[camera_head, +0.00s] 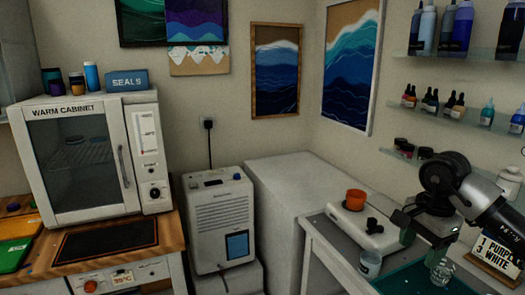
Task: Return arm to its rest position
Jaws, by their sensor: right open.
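My right arm comes in from the right edge, and its black gripper (424,243) hangs over the right-hand worktable (330,250). Its jaws are apart, with nothing seen between them. A small clear cup (442,272) stands on the green mat (412,281) just below the gripper, apart from it as far as I can tell. A clear jar (370,264) stands to the left of the gripper. An orange cup (355,199) sits on a white scale-like device (345,222) behind it. My left gripper is not in view.
A sign (497,254) reading "1 PURPLE 3 WHITE" stands beside my right arm. Wall shelves (460,119) with bottles are above it. A warm cabinet (85,158) stands on the wooden counter at left, and a white appliance (221,218) stands between the counter and the worktable.

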